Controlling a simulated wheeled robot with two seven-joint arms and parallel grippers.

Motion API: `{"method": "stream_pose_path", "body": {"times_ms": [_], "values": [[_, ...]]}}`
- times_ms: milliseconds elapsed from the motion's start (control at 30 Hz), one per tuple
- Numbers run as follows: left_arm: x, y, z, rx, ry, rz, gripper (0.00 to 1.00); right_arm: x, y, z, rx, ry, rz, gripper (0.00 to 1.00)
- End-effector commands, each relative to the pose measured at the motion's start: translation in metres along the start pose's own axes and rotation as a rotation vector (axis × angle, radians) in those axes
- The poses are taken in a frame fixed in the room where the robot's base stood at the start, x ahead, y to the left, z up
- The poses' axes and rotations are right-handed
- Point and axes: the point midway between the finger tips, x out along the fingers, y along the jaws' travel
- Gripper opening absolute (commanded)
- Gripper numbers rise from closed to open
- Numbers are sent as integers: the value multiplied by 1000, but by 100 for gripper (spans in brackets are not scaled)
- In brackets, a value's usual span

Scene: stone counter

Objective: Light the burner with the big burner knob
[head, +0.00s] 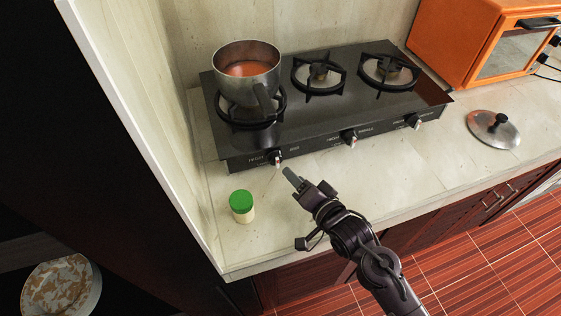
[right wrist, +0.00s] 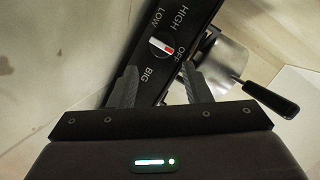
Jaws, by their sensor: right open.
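The big burner knob (head: 275,157) is the leftmost knob on the front of the black stove (head: 330,131). In the right wrist view the knob (right wrist: 160,47) is round, with a white bar and a red end toward OFF; HIGH, LOW and BIG are printed around it. My right gripper (head: 291,177) is just in front of and slightly below the knob. Its two fingers (right wrist: 160,88) are apart and empty, with the knob beyond them. The left burner (head: 250,115) holds a metal pot (head: 262,83) with orange-red contents, and no flame shows. My left gripper is not in view.
A green-lidded jar (head: 241,206) stands left of my right gripper on the counter. A pot lid (head: 493,129) lies right of the stove, near an orange oven (head: 470,45). A side panel (head: 150,130) bounds the left. Two other knobs sit right of the big one.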

Motion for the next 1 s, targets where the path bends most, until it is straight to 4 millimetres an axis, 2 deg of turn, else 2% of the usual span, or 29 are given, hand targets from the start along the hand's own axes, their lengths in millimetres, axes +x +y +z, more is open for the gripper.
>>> {"method": "stream_pose_path", "body": {"times_ms": [167, 500, 667, 900, 933, 1000], "values": [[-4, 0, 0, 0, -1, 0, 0, 18, -4, 0, 20, 4, -22, 44], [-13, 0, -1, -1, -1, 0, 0, 68, -4, 0, 17, 3, -19, 44], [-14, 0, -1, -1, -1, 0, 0, 78, -4, 0, 16, 3, -18, 44], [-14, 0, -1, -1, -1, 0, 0, 78, -3, 0, 16, 3, -18, 44], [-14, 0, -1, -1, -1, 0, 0, 78, -3, 1, 16, 3, -18, 43], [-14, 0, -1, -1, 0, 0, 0, 78, -3, 0, 16, 3, -18, 34]]}}
